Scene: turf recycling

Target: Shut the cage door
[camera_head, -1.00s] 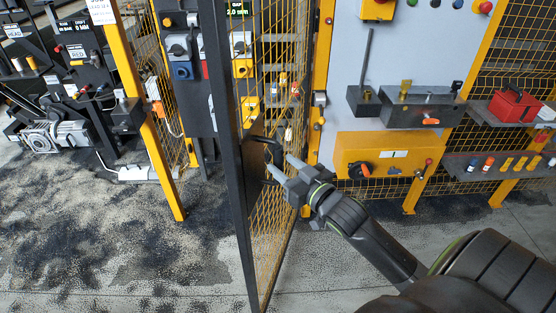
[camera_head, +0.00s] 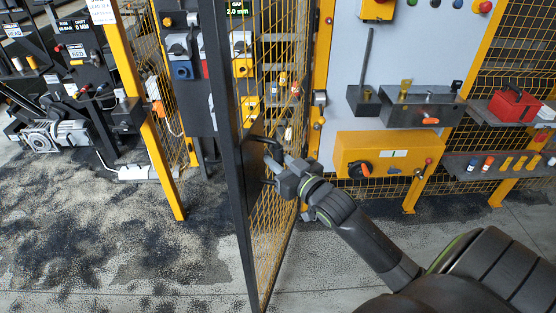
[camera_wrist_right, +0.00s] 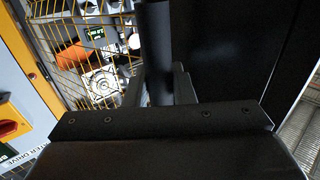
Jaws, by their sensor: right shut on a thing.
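The cage door (camera_head: 232,150) stands open in the head view, a dark frame with yellow mesh, seen nearly edge-on. Its black handle (camera_head: 268,144) is on the side facing my right arm. My right gripper (camera_head: 275,172) is at the handle, its fingers shut on the handle bar. In the right wrist view the dark round bar (camera_wrist_right: 155,50) runs down between the fingers. The fingertips are partly hidden behind the bar. The yellow door post (camera_head: 321,90) stands to the right of the door. My left gripper is not in view.
A grey panel with a yellow switch box (camera_head: 378,155) stands right of the post. Shelves with a red box (camera_head: 514,105) are farther right. A yellow post (camera_head: 148,130) and machinery are at the left. The speckled floor (camera_head: 120,240) left of the door is clear of objects.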

